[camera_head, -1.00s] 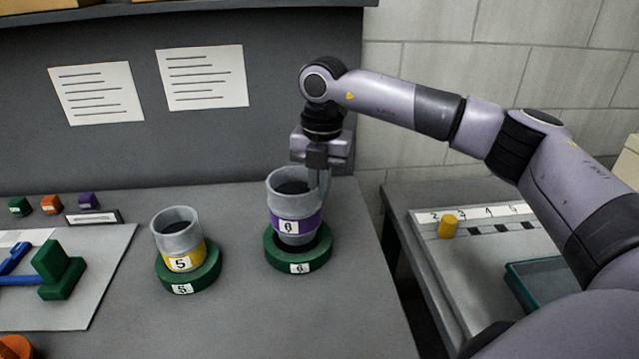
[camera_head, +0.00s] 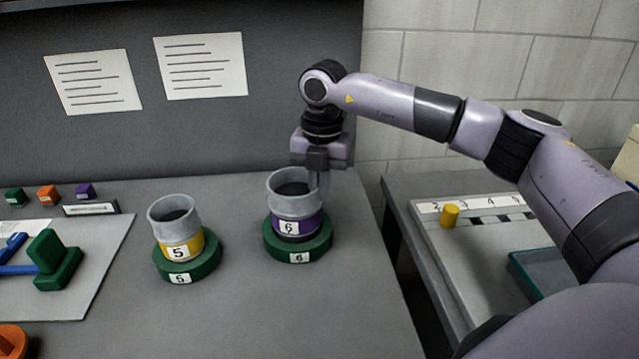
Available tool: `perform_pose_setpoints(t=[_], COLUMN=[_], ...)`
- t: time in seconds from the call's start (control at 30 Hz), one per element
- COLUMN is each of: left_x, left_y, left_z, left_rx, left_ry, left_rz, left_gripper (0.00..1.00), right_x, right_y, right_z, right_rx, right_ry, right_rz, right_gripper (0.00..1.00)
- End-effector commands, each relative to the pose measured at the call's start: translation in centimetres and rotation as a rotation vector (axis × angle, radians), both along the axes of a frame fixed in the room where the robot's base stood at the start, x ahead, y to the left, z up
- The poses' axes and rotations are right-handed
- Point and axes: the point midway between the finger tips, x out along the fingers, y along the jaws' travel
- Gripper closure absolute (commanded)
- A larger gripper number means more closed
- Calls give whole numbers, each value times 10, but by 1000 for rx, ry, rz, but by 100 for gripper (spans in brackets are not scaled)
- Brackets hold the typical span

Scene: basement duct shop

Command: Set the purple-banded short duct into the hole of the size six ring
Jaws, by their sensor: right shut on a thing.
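The purple-banded short duct (camera_head: 292,204) is a grey, open-topped tube with a purple band marked 6. It stands upright over the green size six ring (camera_head: 299,245), also marked 6, on the grey bench. A dark strip shows between the band and the ring; the duct's lower end is hidden, so how deep it sits I cannot tell. My right gripper (camera_head: 318,181) points down and is shut on the right side of the duct's rim. My left gripper is not in view.
A yellow-banded duct (camera_head: 178,232) marked 5 stands in a green ring (camera_head: 190,262) at left. Small coloured blocks (camera_head: 48,195) line the back. A pale board (camera_head: 93,285) with green and blue parts lies further left. A lower table (camera_head: 458,262) holds a yellow cylinder (camera_head: 449,216).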

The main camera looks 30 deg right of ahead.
Motion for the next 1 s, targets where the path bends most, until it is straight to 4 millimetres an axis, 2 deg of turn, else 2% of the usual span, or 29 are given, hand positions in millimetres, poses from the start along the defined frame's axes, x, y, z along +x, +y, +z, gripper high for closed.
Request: perform_pose_setpoints(t=[0.3, 0.6, 0.7, 1.0], left_x=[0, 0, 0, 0], left_y=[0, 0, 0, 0], left_z=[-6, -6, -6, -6], left_rx=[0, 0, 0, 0], left_ry=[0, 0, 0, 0], left_rz=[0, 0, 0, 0], left_gripper=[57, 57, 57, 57], right_x=[0, 0, 0, 0], right_y=[0, 0, 0, 0], right_z=[-9, -10, -10, -10], right_rx=[1, 1, 1, -1], right_ry=[-3, -2, -2, 1], right_rz=[0, 0, 0, 0], right_gripper=[100, 100, 63, 63])
